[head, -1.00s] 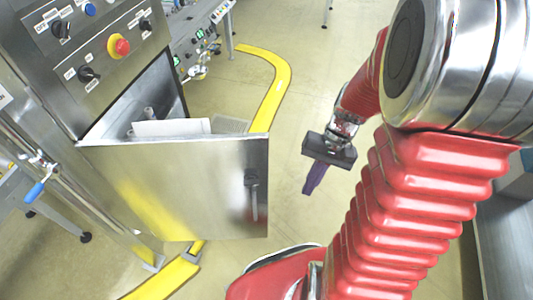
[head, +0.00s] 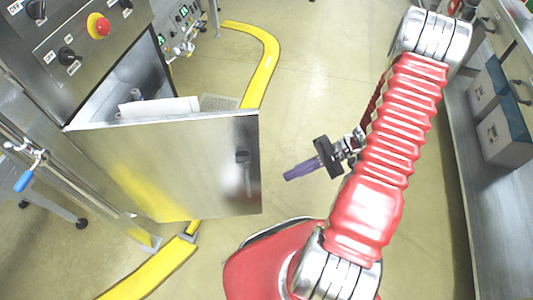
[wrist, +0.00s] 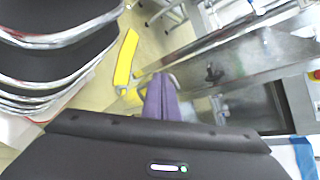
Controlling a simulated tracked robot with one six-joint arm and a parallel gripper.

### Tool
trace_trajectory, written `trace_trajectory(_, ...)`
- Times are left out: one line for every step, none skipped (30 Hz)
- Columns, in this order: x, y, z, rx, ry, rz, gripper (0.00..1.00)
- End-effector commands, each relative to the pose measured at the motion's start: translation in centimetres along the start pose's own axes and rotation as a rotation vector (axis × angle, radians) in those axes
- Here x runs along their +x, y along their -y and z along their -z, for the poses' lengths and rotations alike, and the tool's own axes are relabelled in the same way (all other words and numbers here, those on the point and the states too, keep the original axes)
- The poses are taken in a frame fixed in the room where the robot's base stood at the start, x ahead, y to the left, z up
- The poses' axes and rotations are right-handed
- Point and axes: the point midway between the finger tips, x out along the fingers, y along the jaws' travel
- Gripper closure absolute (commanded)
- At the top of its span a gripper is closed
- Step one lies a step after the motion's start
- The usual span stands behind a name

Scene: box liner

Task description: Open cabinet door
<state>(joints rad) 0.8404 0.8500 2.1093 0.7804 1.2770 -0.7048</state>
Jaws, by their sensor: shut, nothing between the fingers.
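The steel cabinet door (head: 180,170) hangs ajar from the cabinet at the left, with a gap at its top edge showing the inside. Its dark handle (head: 244,172) is near the door's right edge. My gripper (head: 287,178) is to the right of the door, apart from it, its purple fingers pointing left toward the handle side. The fingers are shut with nothing between them. In the wrist view the purple fingers (wrist: 162,98) are together, and the steel door (wrist: 240,62) shows beyond them to the right.
A control panel with a red and yellow emergency button (head: 99,26) is above the door. A yellow floor rail (head: 262,75) runs behind and below the door. A counter with grey boxes (head: 504,130) stands at the right. The floor between is clear.

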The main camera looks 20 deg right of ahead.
Motion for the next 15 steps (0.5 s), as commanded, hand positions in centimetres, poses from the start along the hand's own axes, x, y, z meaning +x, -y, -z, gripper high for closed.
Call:
trace_trajectory(0.2,-0.3,0.7,-0.004,-0.001,0.053,1.0)
trace_trajectory(0.3,-0.4,1.1,-0.013,-0.003,0.084,1.0)
trace_trajectory(0.4,-0.4,1.8,-0.026,-0.009,0.125,1.0)
trace_trajectory(0.5,-0.4,2.2,-0.037,-0.015,0.159,1.0)
trace_trajectory(0.5,-0.4,2.7,-0.05,-0.023,0.191,1.0)
trace_trajectory(0.5,-0.4,3.3,-0.072,-0.036,0.234,1.0)
trace_trajectory(0.5,-0.3,3.9,-0.09,-0.047,0.266,1.0)
trace_trajectory(0.5,-0.2,4.4,-0.109,-0.061,0.299,1.0)
trace_trajectory(0.3,-0.1,5.2,-0.141,-0.083,0.345,1.0)
trace_trajectory(0.1,0.1,5.8,-0.17,-0.103,0.38,1.0)
trace_trajectory(0.0,0.4,6.3,-0.2,-0.125,0.41,1.0)
trace_trajectory(-0.4,0.8,7.0,-0.245,-0.153,0.447,1.0)
trace_trajectory(-0.7,1.1,7.5,-0.278,-0.177,0.471,1.0)
trace_trajectory(-1.0,1.4,7.9,-0.313,-0.199,0.494,1.0)
trace_trajectory(-1.4,1.9,8.3,-0.359,-0.228,0.517,1.0)
